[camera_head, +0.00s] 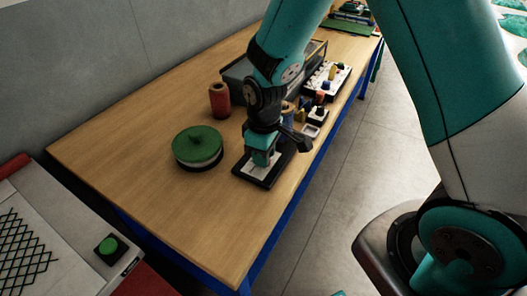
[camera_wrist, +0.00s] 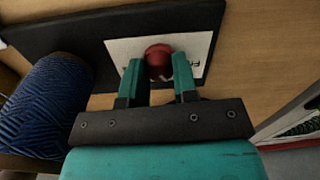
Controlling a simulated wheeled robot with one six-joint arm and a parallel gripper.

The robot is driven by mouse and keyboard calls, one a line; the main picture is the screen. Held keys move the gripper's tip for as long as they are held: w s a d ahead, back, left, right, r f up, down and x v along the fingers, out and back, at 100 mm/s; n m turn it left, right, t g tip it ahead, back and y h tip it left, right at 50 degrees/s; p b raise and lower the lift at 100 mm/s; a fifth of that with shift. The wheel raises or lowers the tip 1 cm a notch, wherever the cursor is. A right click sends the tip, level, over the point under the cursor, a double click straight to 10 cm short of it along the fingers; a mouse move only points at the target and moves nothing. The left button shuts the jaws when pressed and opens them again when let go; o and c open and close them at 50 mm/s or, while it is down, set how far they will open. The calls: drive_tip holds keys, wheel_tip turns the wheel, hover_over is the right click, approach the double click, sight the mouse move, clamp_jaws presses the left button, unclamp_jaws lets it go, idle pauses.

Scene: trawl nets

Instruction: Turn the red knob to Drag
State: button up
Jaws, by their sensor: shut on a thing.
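The red knob (camera_wrist: 158,60) shows in the wrist view on a white label plate (camera_wrist: 197,47) set on a dark base. My gripper (camera_wrist: 158,80) has its two teal fingers on either side of the knob, shut on it. Some dark lettering shows at the right of the white plate, but most is hidden and I cannot read it. In the head view, my gripper (camera_head: 262,158) points down over the dark base (camera_head: 243,173) near the table's front edge. The knob itself is hidden there behind the gripper.
A green-lidded round container (camera_head: 198,146) and a red spool (camera_head: 219,100) stand left of the base on the wooden table (camera_head: 150,130). Behind my arm is a grey bin (camera_head: 236,82); small parts stand right of it.

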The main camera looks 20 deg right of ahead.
drive_tip(key=m, duration=0.6)
drive_tip(key=shift+p, duration=0.35)
drive_tip(key=shift+m, duration=0.3)
drive_tip(key=o, duration=0.9)
drive_tip(key=shift+o, duration=0.2)
wheel_tip(320, 180, up, 18)
drive_tip(key=shift+d+f, duration=0.25)
drive_tip(key=s+a+r+n+y, duration=0.2)
drive_tip(key=s, duration=0.7)
drive_tip(key=s+a+r+n+y, duration=0.2)
drive_tip(key=s+a+n, duration=0.1)
drive_tip(key=s, duration=0.6)
drive_tip(key=shift+s+r, duration=0.35)
drive_tip(key=shift+r, duration=0.05)
